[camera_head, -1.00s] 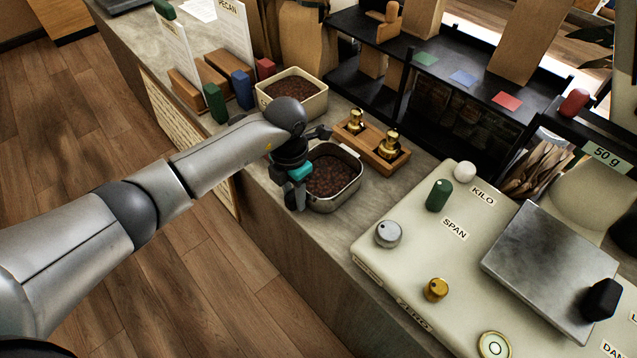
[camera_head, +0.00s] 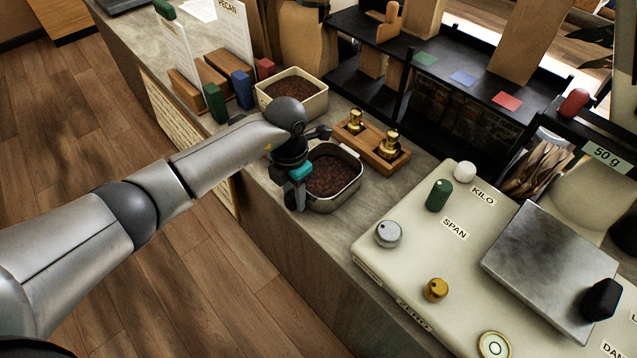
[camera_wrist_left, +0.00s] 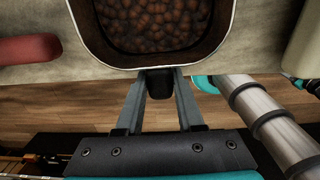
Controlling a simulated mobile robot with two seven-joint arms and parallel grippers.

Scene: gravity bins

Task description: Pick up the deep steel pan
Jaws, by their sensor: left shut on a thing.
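The deep steel pan (camera_head: 345,196) stands on the grey counter with dark brown beans in it. It also shows at the top of the left wrist view (camera_wrist_left: 153,67), cut off by the frame. My left gripper (camera_head: 296,200) is at the pan's left side. In the left wrist view its fingers (camera_wrist_left: 160,84) meet at the pan's near edge and are shut there. The exact contact on the rim is partly hidden. My right gripper does not show in the head view.
A cream bin (camera_head: 308,104) of dark contents stands behind the pan. A wooden block with brass weights (camera_head: 375,142) is close behind right. A cream scale (camera_head: 375,268) with a steel plate (camera_head: 552,267) is at the right. The counter drops off on the left.

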